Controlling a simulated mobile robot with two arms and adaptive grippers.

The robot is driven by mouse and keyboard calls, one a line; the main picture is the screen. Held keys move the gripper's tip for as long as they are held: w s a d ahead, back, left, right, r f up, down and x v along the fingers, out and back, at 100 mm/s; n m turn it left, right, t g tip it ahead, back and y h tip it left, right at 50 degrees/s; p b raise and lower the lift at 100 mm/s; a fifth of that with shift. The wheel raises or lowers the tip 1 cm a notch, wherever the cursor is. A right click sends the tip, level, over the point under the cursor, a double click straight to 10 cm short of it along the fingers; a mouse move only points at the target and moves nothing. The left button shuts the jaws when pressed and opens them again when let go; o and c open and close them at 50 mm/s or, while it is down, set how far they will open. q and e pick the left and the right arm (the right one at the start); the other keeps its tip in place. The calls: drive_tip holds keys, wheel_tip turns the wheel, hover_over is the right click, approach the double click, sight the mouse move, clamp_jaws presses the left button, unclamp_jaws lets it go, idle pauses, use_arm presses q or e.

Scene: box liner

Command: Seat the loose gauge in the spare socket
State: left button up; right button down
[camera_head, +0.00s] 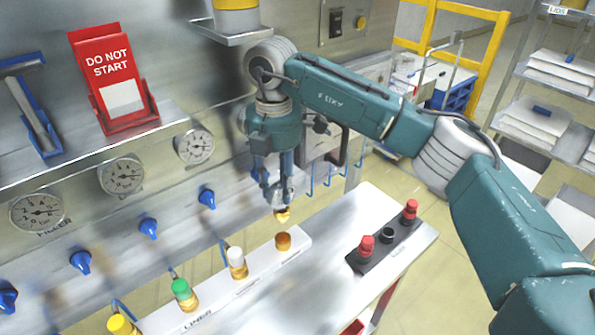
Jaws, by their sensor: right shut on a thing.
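My right gripper (276,186) points down above the far end of the white rail. It is shut on what looks like the loose gauge, whose small brass end (283,215) sticks out below the fingertips. The fingers hide most of it. Just below, on the rail, is an open brass-brown socket (283,241) with nothing seated in it, which looks like the spare socket. The brass end is above the socket, apart from it. My left gripper is not in view.
The white rail (255,273) also carries a white-topped (237,263), a green-topped (184,294) and a yellow-topped fitting (120,325). A black block (361,262) with two red knobs lies right. Wall gauges (122,175) and blue valves (148,228) line the panel. A red sign (107,65) stands on the shelf.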

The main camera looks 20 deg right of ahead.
sight(280, 214)
drive_tip(key=shift+a, duration=0.15)
drive_tip(key=shift+s+d+f+b, duration=0.2)
drive_tip(key=shift+f+b, duration=0.15)
drive_tip(key=shift+f, duration=0.5)
wheel_tip(280, 214, down, 4)
drive_tip(key=b, duration=0.3)
drive_tip(key=shift+f, duration=0.1)
drive_tip(key=shift+w+f, duration=0.1)
drive_tip(key=shift+f, duration=0.4)
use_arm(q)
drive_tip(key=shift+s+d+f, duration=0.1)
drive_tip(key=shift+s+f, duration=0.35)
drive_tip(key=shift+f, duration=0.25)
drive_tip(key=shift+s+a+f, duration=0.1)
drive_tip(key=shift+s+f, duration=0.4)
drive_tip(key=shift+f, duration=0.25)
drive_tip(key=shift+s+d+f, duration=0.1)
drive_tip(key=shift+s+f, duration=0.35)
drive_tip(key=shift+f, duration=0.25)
use_arm(e)
drive_tip(key=shift+a, duration=0.1)
use_arm(q)
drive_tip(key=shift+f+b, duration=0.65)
drive_tip(key=shift+b, duration=0.25)
use_arm(e)
drive_tip(key=shift+f, duration=1)
